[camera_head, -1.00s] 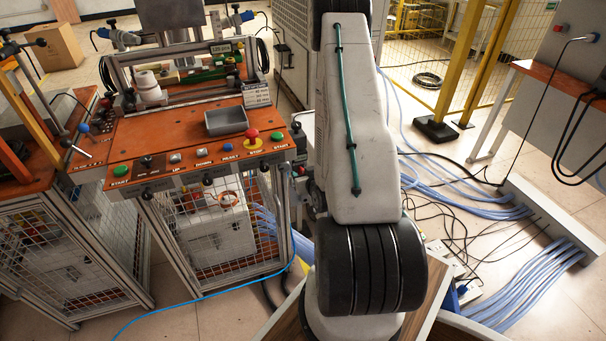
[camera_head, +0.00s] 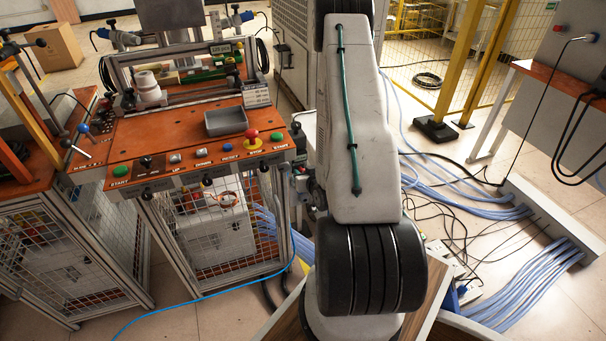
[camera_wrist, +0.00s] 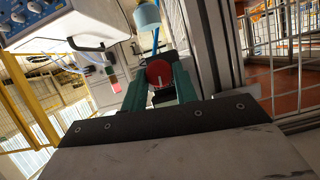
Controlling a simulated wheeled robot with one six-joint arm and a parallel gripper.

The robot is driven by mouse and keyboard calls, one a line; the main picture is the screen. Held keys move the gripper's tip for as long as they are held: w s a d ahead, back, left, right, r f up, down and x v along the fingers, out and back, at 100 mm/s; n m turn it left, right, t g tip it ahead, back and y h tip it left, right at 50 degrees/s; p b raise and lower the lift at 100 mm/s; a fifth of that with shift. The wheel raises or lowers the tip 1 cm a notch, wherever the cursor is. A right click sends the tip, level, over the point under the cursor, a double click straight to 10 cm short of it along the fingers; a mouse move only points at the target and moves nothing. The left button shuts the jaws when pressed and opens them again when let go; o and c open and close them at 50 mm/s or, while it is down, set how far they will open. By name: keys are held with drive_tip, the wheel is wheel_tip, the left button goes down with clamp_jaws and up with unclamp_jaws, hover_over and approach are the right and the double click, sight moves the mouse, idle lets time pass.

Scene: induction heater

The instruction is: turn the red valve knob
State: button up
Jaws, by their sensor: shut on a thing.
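The red valve knob (camera_wrist: 158,73) is round with a pale pointer mark, and shows in the middle of the wrist view. My gripper (camera_wrist: 159,85) has its two green fingers on either side of the knob, shut on it. The pointer mark runs roughly up and down in that view. A pale blue cylindrical part (camera_wrist: 147,17) with a blue tube stands just beyond the knob. In the head view my own arm hides most of the gripper and the knob.
A metal profile post (camera_wrist: 211,45) stands close to the right of my gripper in the wrist view. In the head view, the orange-topped workbench (camera_head: 130,135) holds a grey tray (camera_head: 226,122) and a red stop button (camera_head: 251,136). Blue hoses (camera_head: 470,195) lie on the floor at right.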

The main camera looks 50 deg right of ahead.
drive_tip(key=shift+s+d+f+m+t+y, duration=0.15)
drive_tip(key=shift+m+t+y, duration=0.7)
drive_tip(key=shift+m, duration=1.25)
drive_tip(key=shift+w+f+m+t+y, duration=0.15)
drive_tip(key=shift+m+t+y, duration=0.25)
drive_tip(key=shift+m+t, duration=1.25)
drive_tip(key=shift+s+d+f+m+t+y, duration=0.15)
drive_tip(key=shift+m+t+y, duration=0.45)
drive_tip(key=shift+m, duration=1.95)
drive_tip(key=o, duration=0.9)
drive_tip(key=shift+o, duration=0.2)
drive_tip(key=shift+s+a, duration=0.1)
